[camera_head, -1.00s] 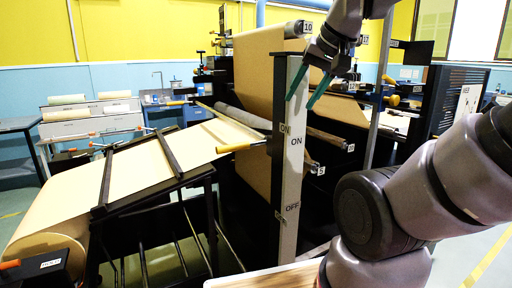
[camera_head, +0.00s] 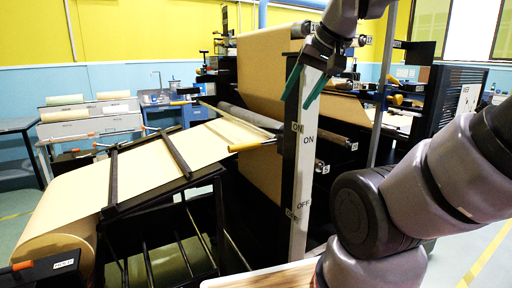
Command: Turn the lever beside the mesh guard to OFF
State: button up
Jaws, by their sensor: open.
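A pale upright post (camera_head: 302,165) stands near the middle, with ON labels on its upper part and OFF labels lower down. A lever with a yellow handle (camera_head: 252,146) sticks out to the left of the post, roughly level and near the ON labels. My gripper (camera_head: 296,103) hangs with its two green fingers apart and empty. In the picture it overlaps the top of the post, above and right of the handle. It appears clear of the handle; its depth against the post is hard to tell. I cannot make out the mesh guard clearly.
A sloping table with kraft paper (camera_head: 150,160) and a big paper roll (camera_head: 60,245) fills the left. Dark rollers (camera_head: 335,133) lie behind the post. A wooden surface (camera_head: 265,275) is at the bottom. My arm covers the lower right. Open floor shows at far right.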

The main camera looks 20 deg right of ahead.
notch_tip(320, 180, down, 9)
jog(key=w+a+n+g+h, duration=0.2)
jog(key=n+g+h, duration=0.1)
jog(key=n+g, duration=0.3)
jog(key=n+t+h, duration=0.7)
jog(key=n+h, duration=0.4)
jog(key=h, duration=0.1)
send_near(245, 146)
jog(key=shift+t, duration=0.3)
jog(key=x, duration=1.1)
jog(key=shift+w+a+f, duration=0.2)
jog(key=shift+a+f, duration=0.1)
jog(key=shift+f, duration=0.1)
grip_shut()
